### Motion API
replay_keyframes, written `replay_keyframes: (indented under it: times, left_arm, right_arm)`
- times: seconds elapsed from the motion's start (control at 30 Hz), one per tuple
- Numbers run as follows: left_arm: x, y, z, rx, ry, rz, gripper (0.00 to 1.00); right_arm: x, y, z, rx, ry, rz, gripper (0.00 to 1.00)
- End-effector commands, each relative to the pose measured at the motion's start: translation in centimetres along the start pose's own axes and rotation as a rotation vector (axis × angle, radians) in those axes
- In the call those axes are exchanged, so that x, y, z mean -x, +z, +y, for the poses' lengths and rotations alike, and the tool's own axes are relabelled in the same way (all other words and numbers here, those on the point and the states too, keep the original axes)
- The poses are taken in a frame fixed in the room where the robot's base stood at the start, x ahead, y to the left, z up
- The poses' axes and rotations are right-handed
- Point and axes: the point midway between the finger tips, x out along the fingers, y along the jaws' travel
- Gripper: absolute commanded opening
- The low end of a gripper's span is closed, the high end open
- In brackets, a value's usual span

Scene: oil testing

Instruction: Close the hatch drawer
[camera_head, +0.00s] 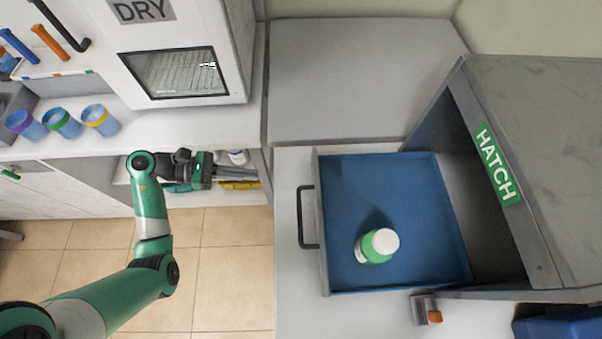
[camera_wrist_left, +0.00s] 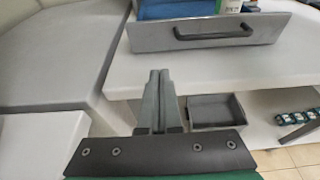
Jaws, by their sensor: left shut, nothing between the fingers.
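The hatch drawer (camera_head: 337,185) is pulled out of the grey hatch housing (camera_head: 540,130), its blue inside open to view. Its black handle (camera_head: 308,217) is on the left front face; the handle also shows in the left wrist view (camera_wrist_left: 214,33). A bottle with a white cap and green label (camera_head: 376,246) stands in the drawer. My left gripper (camera_head: 255,175) is shut and empty, left of the drawer front and apart from the handle. In the left wrist view, its fingers (camera_wrist_left: 158,85) point toward the counter below the drawer front. My right gripper is not in view.
The white counter (camera_head: 295,305) lies under the drawer. A grey block surface (camera_head: 360,75) is behind it. The dryer (camera_head: 180,70) and several blue cups (camera_head: 100,120) are at the left. A grey bin (camera_wrist_left: 218,111) sits on a shelf under the counter.

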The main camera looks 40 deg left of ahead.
Motion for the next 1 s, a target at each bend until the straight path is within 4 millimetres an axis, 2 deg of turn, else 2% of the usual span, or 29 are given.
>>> replay_keyframes:
  times: [0.17,0.47,0.6,0.8,1.0]
  left_arm:
    - [-2.8,0.2,-0.2,0.000,-0.008,0.000,0.00]
    - [-9.4,0.2,-0.2,-0.001,-0.008,0.001,0.00]
    - [-11.6,1.0,-0.2,-0.003,-0.006,0.001,0.00]
    - [-13.1,1.3,-0.1,-0.002,-0.002,0.001,0.00]
    - [-13.3,1.2,-0.1,-0.002,-0.001,0.001,0.00]
  right_arm:
    - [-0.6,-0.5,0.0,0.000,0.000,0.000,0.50]
    - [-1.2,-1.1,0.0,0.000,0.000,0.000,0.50]
    - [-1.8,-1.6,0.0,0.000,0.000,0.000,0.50]
    - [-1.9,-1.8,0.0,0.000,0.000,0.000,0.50]
    - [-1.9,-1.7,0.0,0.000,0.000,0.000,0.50]
